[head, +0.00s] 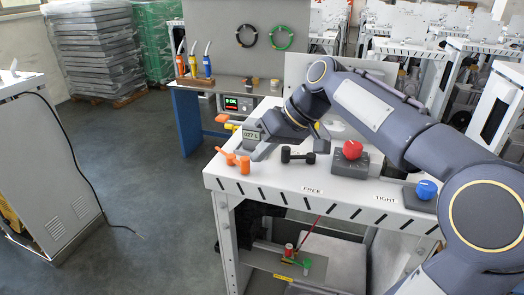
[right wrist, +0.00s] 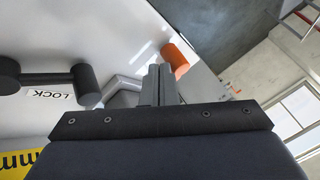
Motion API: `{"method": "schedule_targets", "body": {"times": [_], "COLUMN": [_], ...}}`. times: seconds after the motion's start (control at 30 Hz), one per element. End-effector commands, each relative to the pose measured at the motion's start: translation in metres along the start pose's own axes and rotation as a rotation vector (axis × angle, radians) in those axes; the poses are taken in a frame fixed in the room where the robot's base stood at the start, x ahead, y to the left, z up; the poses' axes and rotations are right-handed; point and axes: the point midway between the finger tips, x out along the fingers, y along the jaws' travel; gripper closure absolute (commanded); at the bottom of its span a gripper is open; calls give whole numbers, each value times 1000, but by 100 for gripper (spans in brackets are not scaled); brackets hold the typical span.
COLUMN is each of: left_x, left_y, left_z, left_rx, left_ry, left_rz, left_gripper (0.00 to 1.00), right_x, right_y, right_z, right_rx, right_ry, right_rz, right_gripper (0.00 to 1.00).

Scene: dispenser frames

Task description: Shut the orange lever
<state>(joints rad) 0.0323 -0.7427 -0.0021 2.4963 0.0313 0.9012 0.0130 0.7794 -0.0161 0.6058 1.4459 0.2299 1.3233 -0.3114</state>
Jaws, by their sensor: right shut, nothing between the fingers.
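An orange lever (head: 244,164) sits at the near left corner of the white bench; a short orange arm reaches from it up and left. My right gripper (head: 257,153) is just to its right, low over the bench top. In the right wrist view the fingers (right wrist: 159,84) are together with nothing between them. An orange cylinder end (right wrist: 176,59), which looks like part of the lever, is close beside the fingertips; I cannot tell if they touch. My left gripper is not in view.
A grey display reading "027 L" (head: 251,135) stands behind the gripper. A black dumbbell-shaped handle (head: 298,156), a red knob (head: 352,149) and a blue knob (head: 427,189) are to the right on the white bench (head: 275,186). Open floor (head: 140,180) is to the left.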

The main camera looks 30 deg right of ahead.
Motion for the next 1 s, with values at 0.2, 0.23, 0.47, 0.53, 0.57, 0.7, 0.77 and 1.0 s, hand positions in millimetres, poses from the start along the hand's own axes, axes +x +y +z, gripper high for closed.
{"method": "schedule_targets", "body": {"times": [0.2,0.23,0.47,0.53,0.57,0.7,0.77,1.0], "left_x": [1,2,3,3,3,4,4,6], "left_y": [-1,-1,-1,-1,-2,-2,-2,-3], "left_z": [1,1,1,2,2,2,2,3], "left_rx": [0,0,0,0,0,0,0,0], "left_ry": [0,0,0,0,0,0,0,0], "left_rz": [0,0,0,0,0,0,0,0], "left_gripper": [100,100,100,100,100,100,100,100], "right_x": [0,1,1,1,1,1,2,3], "right_y": [-2,-2,-4,-4,-5,-6,-7,-10], "right_z": [1,2,2,3,3,4,4,5], "right_rx": [16,22,52,60,63,82,92,174], "right_ry": [10,13,29,33,35,44,50,94], "right_rz": [10,13,29,33,35,44,50,94], "right_gripper": [100,100,100,100,100,100,100,100]}}
